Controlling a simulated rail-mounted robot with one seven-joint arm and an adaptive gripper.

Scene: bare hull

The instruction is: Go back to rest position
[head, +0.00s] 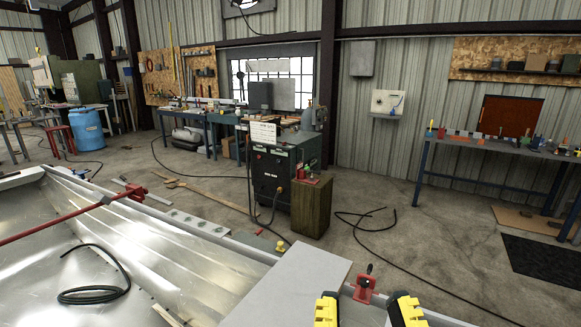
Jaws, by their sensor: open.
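My gripper (367,311) shows at the bottom edge of the head view, right of centre. Its two yellow and black fingers are spread apart with nothing seen between them. The rest of my gripper and arm is cut off by the frame's lower edge. A red clamp (365,287) appears just beyond the fingers in the picture, at the edge of a flat grey panel (290,288). I cannot tell how far the fingers are from it. The bare metal hull (150,245) fills the lower left.
A red bar clamp (75,218) spans the hull, and a coiled black cable (92,295) lies inside it. A welding machine (275,175) and a wooden block (311,207) stand behind. A workbench (490,150) is at right. Cables cross the otherwise open floor (400,235).

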